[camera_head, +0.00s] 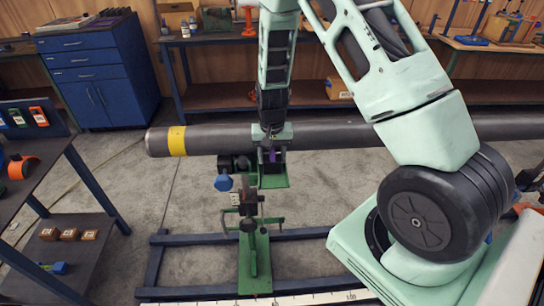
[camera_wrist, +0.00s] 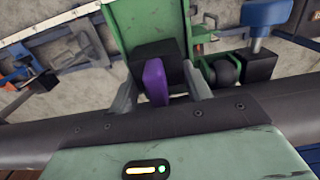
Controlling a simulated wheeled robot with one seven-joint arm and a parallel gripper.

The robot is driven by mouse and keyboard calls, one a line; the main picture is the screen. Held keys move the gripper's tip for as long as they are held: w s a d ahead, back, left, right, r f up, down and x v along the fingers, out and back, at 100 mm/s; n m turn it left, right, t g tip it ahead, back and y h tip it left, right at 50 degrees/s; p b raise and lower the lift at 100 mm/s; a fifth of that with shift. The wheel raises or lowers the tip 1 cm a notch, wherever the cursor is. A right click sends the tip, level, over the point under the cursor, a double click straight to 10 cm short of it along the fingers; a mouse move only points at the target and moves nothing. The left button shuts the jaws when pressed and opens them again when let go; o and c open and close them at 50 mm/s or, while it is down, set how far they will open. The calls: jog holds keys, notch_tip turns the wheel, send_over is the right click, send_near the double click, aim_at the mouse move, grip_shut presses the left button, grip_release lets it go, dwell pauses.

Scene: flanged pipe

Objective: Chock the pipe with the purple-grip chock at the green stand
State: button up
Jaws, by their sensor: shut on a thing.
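The dark grey pipe (camera_head: 215,139) with a yellow band lies level across the head view. It also crosses the wrist view (camera_wrist: 30,143) behind my gripper's body. The green stand (camera_head: 254,262) is under it; its green plate (camera_wrist: 144,22) shows at the top of the wrist view. My gripper (camera_head: 271,153) is at the pipe above the stand. In the wrist view, its two grey fingers are shut on the purple grip of the chock (camera_wrist: 155,82). The chock's black block (camera_wrist: 157,52) lies against or just over the green plate. Whether it touches the pipe is hidden.
A blue-handled clamp part (camera_head: 223,182) sits left of my gripper at the stand; it also shows in the wrist view (camera_wrist: 258,42). A blue floor frame (camera_head: 165,239) surrounds the stand's base. A dark shelf table (camera_head: 75,225) stands at left, a blue cabinet (camera_head: 95,75) behind.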

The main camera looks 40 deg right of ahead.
jog(key=shift+w+d, duration=0.35)
jog(key=shift+w, duration=0.1)
jog(key=o, duration=1.2)
jog(key=shift+c, duration=0.2)
jog(key=shift+r, duration=0.1)
jog(key=shift+s+a+r+p, duration=0.1)
jog(key=shift+s+r+p, duration=0.05)
jog(key=shift+r+p, duration=0.9)
jog(key=shift+s+a+r+p, duration=0.1)
jog(key=shift+r+p, duration=0.6)
jog(key=shift+r, duration=0.5)
jog(key=shift+s+a+r+p, duration=0.1)
jog(key=shift+s+r+p, duration=0.05)
jog(key=shift+r+p, duration=0.9)
jog(key=shift+r, duration=0.1)
